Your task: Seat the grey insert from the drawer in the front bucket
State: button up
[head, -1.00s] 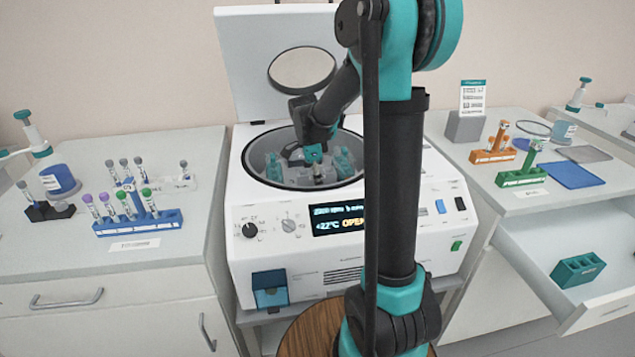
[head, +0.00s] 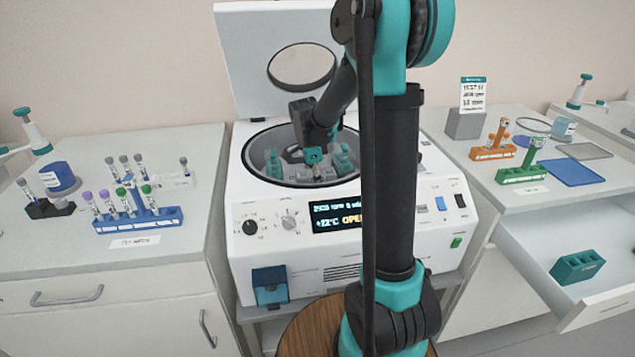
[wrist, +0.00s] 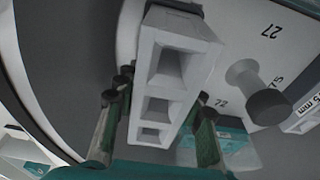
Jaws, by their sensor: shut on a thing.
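My gripper (head: 314,158) is down in the open bowl of the centrifuge (head: 255,165). In the wrist view my gripper (wrist: 160,130) is shut on the grey insert (wrist: 150,50), a pale grey block with a row of square openings, with one finger on each side. Teal buckets stand in the bowl, one at the left (head: 273,166) and one at the right (head: 343,160). The front bucket cannot be made out clearly, and I cannot tell whether the insert touches one. A teal bucket part (wrist: 238,148) shows at the lower right of the wrist view.
The rotor's white plate (wrist: 235,30) has a dark-topped knob (wrist: 262,98) close beside the insert. The bowl wall curves near at the left. The centrifuge lid (head: 265,45) stands up behind. The open drawer (head: 540,250) at the right holds a teal block (head: 577,267).

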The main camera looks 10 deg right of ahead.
jog(key=shift+s+f, duration=0.15)
jog(key=shift+f, duration=0.45)
jog(key=shift+c, duration=0.5)
jog(key=shift+f, duration=0.15)
grip_shut()
jog(key=shift+o, duration=0.2)
grip_release()
jog(key=shift+f, duration=0.25)
jog(key=shift+r, duration=0.2)
jog(key=shift+c, duration=0.2)
jog(key=shift+s+r, duration=0.15)
jog(key=shift+r, duration=0.35)
grip_shut()
jog(key=shift+r, duration=0.1)
